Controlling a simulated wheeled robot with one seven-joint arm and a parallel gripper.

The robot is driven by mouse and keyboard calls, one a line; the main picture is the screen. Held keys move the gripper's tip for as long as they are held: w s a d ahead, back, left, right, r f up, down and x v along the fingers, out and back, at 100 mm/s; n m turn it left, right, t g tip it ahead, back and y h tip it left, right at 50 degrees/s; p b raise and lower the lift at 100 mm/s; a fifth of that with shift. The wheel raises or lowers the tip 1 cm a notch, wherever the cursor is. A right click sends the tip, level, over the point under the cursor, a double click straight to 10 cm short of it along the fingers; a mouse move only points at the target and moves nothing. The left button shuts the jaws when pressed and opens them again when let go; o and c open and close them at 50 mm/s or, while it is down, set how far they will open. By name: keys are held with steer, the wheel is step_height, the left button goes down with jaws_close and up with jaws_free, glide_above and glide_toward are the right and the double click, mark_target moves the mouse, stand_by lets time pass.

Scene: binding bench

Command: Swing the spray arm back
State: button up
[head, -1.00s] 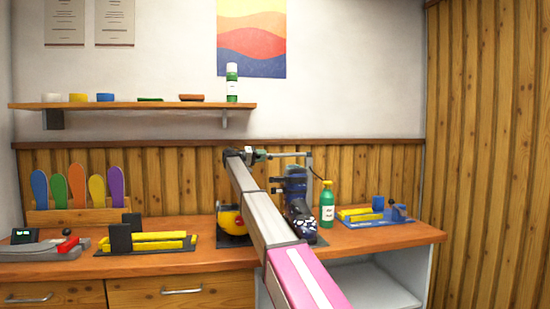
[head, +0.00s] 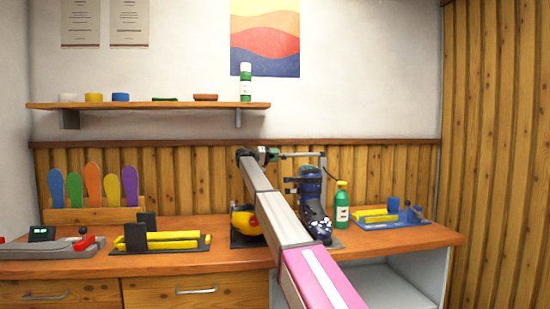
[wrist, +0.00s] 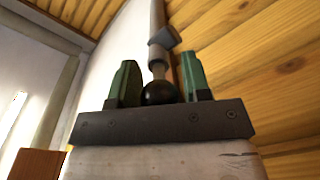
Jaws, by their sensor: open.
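The spray arm (head: 302,155) is a thin grey rod, reaching left from the top of an upright post behind a dark blue ski boot (head: 311,187). In the wrist view the rod (wrist: 157,22) ends in a black ball knob (wrist: 160,92). My gripper (head: 268,154) is at the rod's left end. Its green fingers (wrist: 160,82) are open, one on each side of the knob, with a gap visible at least on the right. Whether the left finger touches the knob I cannot tell.
A green bottle (head: 342,205) stands right of the boot, beside a blue vise-like jig (head: 395,218). A yellow object (head: 244,222) is partly hidden by my arm. A black-and-yellow jig (head: 160,240) sits left on the bench. A shelf (head: 190,105) hangs above.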

steer(key=s+a, duration=0.1)
steer(key=a, duration=0.9)
steer(key=shift+s+a, duration=0.3)
steer(key=shift+s, duration=0.1)
